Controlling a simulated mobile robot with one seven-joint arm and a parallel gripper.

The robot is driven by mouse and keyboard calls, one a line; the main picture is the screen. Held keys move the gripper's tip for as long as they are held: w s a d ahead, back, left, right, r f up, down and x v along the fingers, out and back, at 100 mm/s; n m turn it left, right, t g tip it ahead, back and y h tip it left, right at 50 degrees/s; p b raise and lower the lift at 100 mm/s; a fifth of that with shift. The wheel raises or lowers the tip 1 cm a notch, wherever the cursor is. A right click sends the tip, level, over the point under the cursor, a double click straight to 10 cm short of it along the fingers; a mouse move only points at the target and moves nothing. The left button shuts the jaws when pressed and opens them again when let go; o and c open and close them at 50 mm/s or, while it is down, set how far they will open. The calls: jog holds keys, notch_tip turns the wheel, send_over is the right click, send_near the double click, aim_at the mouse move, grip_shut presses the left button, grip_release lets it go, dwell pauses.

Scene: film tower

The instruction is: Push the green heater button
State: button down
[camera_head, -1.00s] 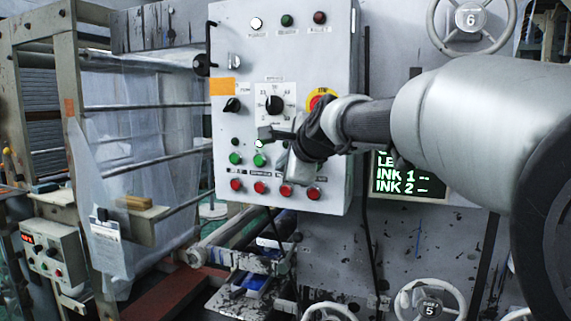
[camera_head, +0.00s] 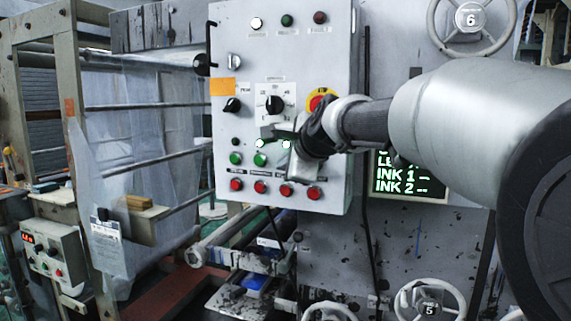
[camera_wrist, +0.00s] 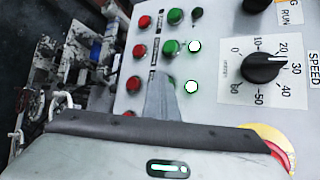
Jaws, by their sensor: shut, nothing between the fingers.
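The control panel (camera_head: 225,110) has a row of green buttons, with green buttons at the left (camera_head: 236,159) and second (camera_head: 260,160) places. I cannot read their labels, so I cannot tell which one is the heater's. My gripper (camera_head: 295,165) is shut and empty, right of the second green button, close to the panel face. In the wrist view its grey finger (camera_wrist: 159,90) covers the spot below the second green button (camera_wrist: 170,47). I cannot tell whether it touches a button there. Two white-lit lamps show beside the row, one (camera_wrist: 194,46) by the second button, another (camera_wrist: 191,87) by the finger.
Red buttons (camera_head: 236,185) run below the green row. A dial (camera_head: 274,105) and a red-and-yellow emergency stop (camera_head: 319,101) sit above my gripper. A text screen (camera_head: 410,176) and handwheels (camera_head: 428,308) are at the right. A roller frame with plastic film (camera_head: 120,145) stands left.

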dwell(0.4)
jog(key=shift+s+a, duration=0.25)
jog(key=shift+s, duration=0.55)
jog(key=s, duration=0.1)
jog(key=s+a, duration=0.1)
jog(key=s, duration=0.1)
jog(key=s+p, duration=0.1)
jog(key=shift+s+a, duration=0.35)
dwell(1.5)
